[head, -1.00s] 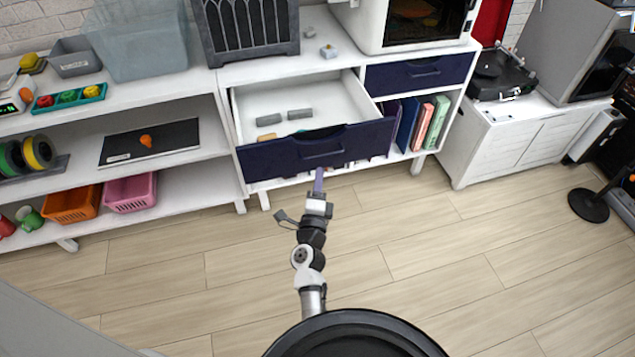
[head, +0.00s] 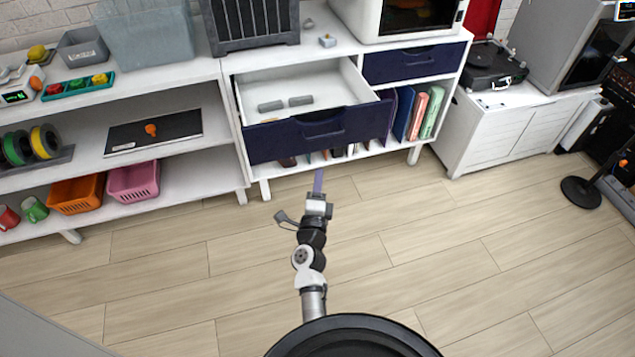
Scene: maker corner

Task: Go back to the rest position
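My gripper (head: 317,185) is at the end of my arm, held out ahead over the wood floor. Its narrow purple-grey fingers point toward the white cabinet, just below and in front of the open drawer (head: 318,135) in the picture. I see the fingers nearly edge-on, so I cannot tell whether they are apart or together. Nothing clearly shows held in them. The drawer has a dark blue front and a white inside, with two grey blocks (head: 270,106) (head: 301,101) lying in it.
A white shelf (head: 200,186) with bins and spools stands to the left. A closed blue drawer (head: 416,63) and upright books (head: 417,114) are at the right of the cabinet. A black stand base (head: 580,192) is on the floor at right. The floor around my arm is clear.

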